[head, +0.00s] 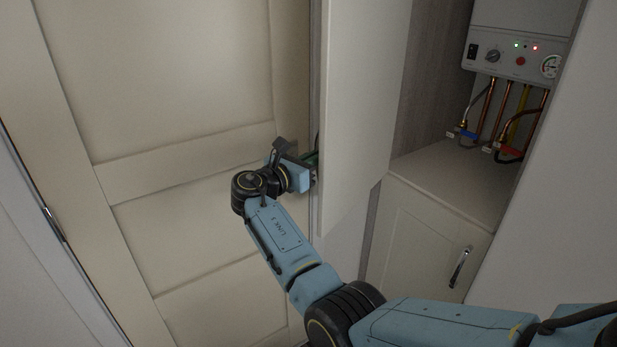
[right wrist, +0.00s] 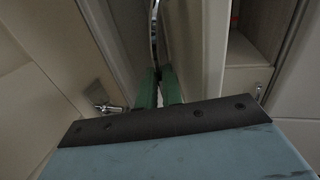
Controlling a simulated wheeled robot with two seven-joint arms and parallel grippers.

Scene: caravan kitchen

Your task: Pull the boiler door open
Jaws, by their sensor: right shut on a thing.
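The boiler door (head: 362,95) is a pale tall panel standing wide open in the head view. The white boiler (head: 520,45) shows in the cupboard to its right. My right gripper (head: 314,168) is at the outer face of the door, low down, with its fingertips partly hidden. In the right wrist view, the green fingers of my right gripper (right wrist: 159,80) are shut on a thin curved metal handle (right wrist: 155,28). The door's outer face is mostly turned from the head view. My left gripper is not in view.
A cream panelled door (head: 180,90) stands just left of my right gripper. Copper pipes (head: 502,112) hang below the boiler over a shelf (head: 455,175). A lower cupboard door (head: 420,240) with a metal handle (head: 461,266) is beneath. A pale wall (head: 565,190) is at the right.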

